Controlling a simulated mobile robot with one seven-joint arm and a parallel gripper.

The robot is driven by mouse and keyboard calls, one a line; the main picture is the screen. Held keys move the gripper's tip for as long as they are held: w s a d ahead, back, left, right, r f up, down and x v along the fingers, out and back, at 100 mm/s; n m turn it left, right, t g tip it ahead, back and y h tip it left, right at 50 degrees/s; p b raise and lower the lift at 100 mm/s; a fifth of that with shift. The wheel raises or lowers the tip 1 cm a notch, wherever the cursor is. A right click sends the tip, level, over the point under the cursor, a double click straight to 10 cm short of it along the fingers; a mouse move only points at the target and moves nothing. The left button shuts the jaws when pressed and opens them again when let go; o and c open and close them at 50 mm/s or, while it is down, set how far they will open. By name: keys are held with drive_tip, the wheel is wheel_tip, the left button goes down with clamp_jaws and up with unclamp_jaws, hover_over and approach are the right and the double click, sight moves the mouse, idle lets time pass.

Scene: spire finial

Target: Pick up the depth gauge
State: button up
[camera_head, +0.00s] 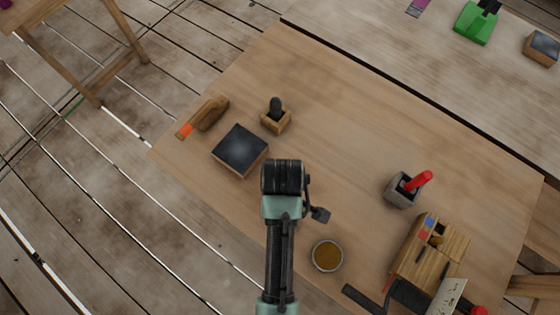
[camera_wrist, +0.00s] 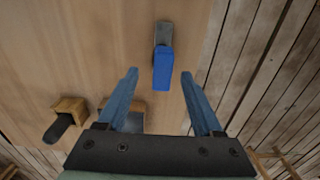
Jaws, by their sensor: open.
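The likely depth gauge (camera_wrist: 163,68) is a blue piece with a grey end. It lies on the wooden table near its edge, at the upper middle of the wrist view. I cannot pick it out in the head view, where my arm probably covers it. My gripper (camera_wrist: 159,73) is open, with its two blue fingers apart on either side of the blue piece as seen from the wrist. Nothing is held. How far above the piece the fingers are is hard to tell.
A round tin (camera_head: 327,256), a grey holder with red handle (camera_head: 402,190) and a wooden tool rack (camera_head: 425,258) are right. The table's upper middle is clear.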

drive_tip(key=f, duration=0.4)
drive_tip(key=shift+s+a+p, duration=0.1)
drive_tip(key=shift+a+p, duration=0.1)
drive_tip(key=shift+p, duration=0.1)
clamp_jaws()
